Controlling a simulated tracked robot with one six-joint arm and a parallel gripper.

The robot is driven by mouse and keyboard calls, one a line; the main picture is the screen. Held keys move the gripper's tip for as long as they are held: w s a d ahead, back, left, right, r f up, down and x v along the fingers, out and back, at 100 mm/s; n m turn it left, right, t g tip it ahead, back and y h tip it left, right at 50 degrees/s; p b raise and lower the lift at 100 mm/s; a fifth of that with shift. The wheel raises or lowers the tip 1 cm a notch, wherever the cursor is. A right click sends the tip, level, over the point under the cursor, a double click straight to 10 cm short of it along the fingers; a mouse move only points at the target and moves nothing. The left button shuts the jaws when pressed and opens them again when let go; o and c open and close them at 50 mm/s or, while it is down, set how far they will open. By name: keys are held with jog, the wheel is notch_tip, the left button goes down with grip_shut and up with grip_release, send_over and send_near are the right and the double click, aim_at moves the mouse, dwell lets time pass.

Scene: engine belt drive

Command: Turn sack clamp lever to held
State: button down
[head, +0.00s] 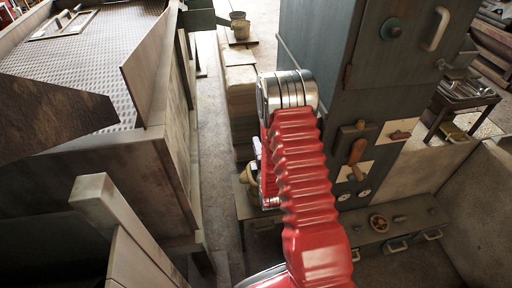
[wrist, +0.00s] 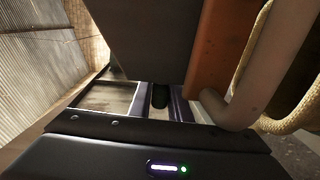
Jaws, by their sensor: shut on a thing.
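My gripper shows in the wrist view (wrist: 160,95), its dark housing across the bottom and a broad dark block rising in front of it. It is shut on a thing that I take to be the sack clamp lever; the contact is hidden. An orange-brown flat piece (wrist: 214,48) stands upright just right of the dark block. A pale, thick bent bar (wrist: 275,65) runs beside it down to the housing. In the head view my red arm covers most of the gripper. A tan rounded piece (head: 247,174) shows left of the arm.
In the head view, a tall grey cabinet (head: 318,50) stands beyond and right of the arm. A metal-topped machine (head: 75,65) stands at left. A narrow strip of floor (head: 216,130) lies between them.

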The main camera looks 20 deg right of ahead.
jog(key=shift+s+f+t+h, duration=0.15)
jog(key=shift+f+t+h, duration=0.15)
jog(key=shift+t, duration=0.3)
jog(key=c, duration=2)
grip_release()
jog(key=o, duration=0.3)
jog(key=shift+r, duration=0.2)
jog(key=v, duration=1.3)
jog(key=shift+s+f, duration=0.15)
jog(key=shift+s, duration=0.2)
jog(key=shift+s, duration=0.1)
